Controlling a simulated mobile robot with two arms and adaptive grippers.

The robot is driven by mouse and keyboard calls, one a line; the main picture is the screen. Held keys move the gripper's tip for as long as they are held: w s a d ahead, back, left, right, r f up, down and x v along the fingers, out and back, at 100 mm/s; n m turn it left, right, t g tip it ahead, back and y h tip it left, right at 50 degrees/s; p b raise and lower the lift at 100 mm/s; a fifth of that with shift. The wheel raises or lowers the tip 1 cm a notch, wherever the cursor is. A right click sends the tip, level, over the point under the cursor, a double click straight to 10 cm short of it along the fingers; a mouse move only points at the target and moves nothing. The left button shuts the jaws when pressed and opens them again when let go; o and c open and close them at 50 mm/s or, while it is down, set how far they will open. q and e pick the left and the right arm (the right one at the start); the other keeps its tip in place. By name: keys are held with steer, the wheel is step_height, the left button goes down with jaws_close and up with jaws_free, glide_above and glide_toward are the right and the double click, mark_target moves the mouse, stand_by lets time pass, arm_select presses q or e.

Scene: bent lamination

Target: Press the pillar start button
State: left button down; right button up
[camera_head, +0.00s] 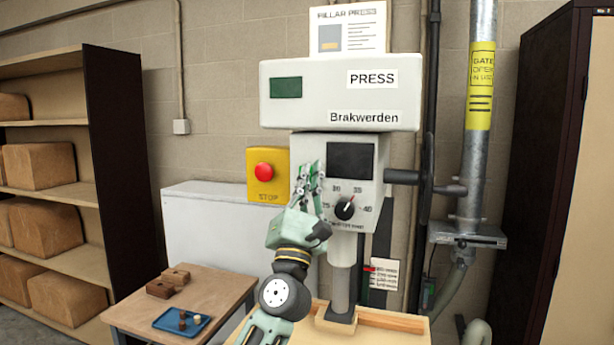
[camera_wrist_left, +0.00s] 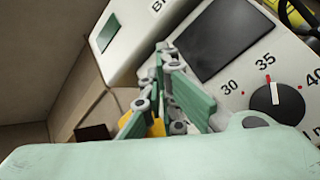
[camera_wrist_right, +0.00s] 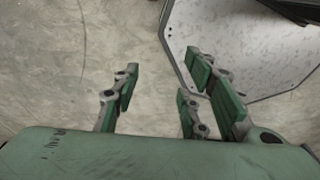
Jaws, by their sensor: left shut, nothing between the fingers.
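The pillar press stands in the middle of the head view, with a pale head (camera_head: 340,115) labelled PRESS and Brakwerden. Below it is a control box with a dark screen (camera_head: 351,161) and a black dial (camera_head: 345,208). My left gripper (camera_head: 311,178) is shut and empty, fingertips in front of the box's left part, beside the screen. It hides that part, and I see no start button. The left wrist view shows its fingers (camera_wrist_left: 168,75) near the screen (camera_wrist_left: 222,38) and dial (camera_wrist_left: 277,98); contact cannot be told. My right gripper (camera_wrist_right: 160,80) is open and empty.
A red stop button (camera_head: 264,172) on a yellow plate sits just left of the control box. A wooden table (camera_head: 222,290) with a blue tray (camera_head: 181,322) stands lower left. A lever (camera_head: 405,177) sticks out right of the box. A metal pipe (camera_head: 472,160) rises further right.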

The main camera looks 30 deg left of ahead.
arm_select(q)
steer(key=shift+w, duration=0.1)
steer(key=shift+w, duration=0.3)
steer(key=shift+w+a+b, duration=0.2)
steer(key=shift+w+b, duration=0.15)
steer(key=shift+w, duration=0.1)
stand_by(0.6)
steer(key=shift+r, duration=0.1)
steer(key=shift+s+d+p, duration=0.2)
steer(key=shift+s+p, duration=0.55)
steer(key=shift+s, duration=0.15)
